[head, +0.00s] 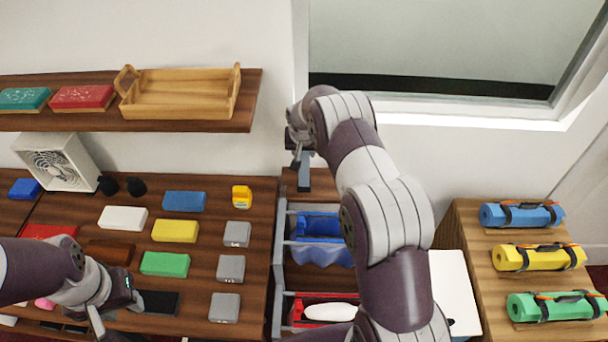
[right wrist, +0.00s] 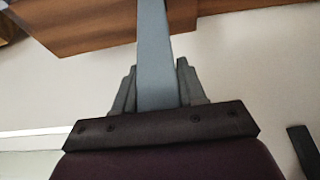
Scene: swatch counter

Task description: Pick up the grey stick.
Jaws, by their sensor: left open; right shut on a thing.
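The grey stick (right wrist: 154,50) is a long flat blue-grey bar. In the right wrist view it runs up and away from between the two dark fingers of my right gripper (right wrist: 157,90), which is shut on it. In the head view my right gripper (head: 299,152) is near the wall, above the back of the rack, and the stick (head: 304,178) hangs below it. My left gripper (head: 118,312) is open, low over the left counter near a black block (head: 160,303); I see nothing in it.
The left counter (head: 206,278) holds several coloured and grey blocks and a white fan (head: 55,162). Above it, a shelf (head: 190,125) bears a wooden tray (head: 180,94). A rack with a blue bin (head: 321,225) stands beside it. Rolled mats (head: 540,257) lie at the right.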

